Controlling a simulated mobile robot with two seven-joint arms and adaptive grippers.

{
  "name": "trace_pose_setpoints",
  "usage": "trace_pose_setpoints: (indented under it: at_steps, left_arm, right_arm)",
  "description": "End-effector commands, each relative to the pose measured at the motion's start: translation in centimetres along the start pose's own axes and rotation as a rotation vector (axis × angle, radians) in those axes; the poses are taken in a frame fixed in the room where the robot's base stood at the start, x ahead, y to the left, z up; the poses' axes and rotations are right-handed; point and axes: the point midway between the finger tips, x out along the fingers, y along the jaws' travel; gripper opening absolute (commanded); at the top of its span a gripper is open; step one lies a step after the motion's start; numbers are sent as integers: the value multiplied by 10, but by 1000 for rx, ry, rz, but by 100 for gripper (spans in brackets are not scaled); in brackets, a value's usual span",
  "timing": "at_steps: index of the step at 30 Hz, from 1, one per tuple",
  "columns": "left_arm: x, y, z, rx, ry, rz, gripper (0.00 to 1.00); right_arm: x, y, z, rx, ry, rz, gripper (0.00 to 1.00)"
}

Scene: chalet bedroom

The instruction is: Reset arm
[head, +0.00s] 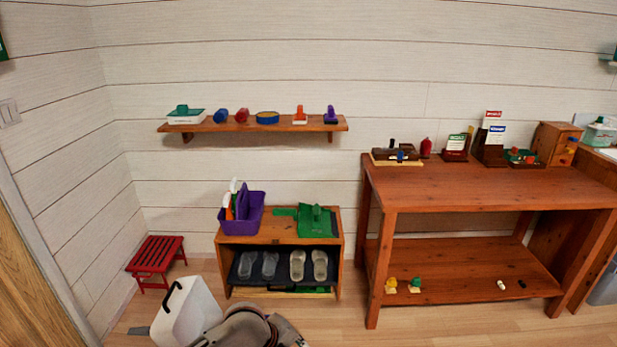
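The task names no object besides my arm. Neither of my grippers can be made out in the head view. At the bottom edge, left of centre, grey and beige rounded shapes show; I cannot tell whether they are part of me.
A small wooden cabinet (283,232) holds a purple caddy (241,214) and pairs of slippers. A wooden workbench (480,187) stands at right, a wall shelf (250,126) above left, a red stool (156,256) at left. A white container (187,313) stands in front. Floor between cabinet and bench is clear.

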Motion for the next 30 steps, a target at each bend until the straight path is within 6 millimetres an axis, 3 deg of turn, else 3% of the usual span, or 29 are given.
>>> trace_pose_setpoints:
  at_steps: [1, 3, 9, 14, 21, 30]
  left_arm:
    - [6, 12, -17, -108, 14, -34, 21]
    - [10, 21, -32, -261, 19, -85, 21]
    - [7, 58, -59, -698, 26, -218, 21]
    - [-7, 100, -68, -1035, 15, -318, 21]
    - [-45, 175, -71, -1469, -29, -470, 21]
    - [-90, 238, -72, -1743, -72, -599, 21]
  right_arm:
    - [0, 0, 0, 0, 0, 0, 44]
    - [0, 0, 0, 0, 0, 0, 44]
    - [0, 1, 0, 0, 0, 1, 44]
    - [0, 1, 0, 0, -1, 2, 44]
    - [0, 1, 1, -1, -2, 2, 44]
    - [-1, 1, 3, -1, -5, 1, 44]
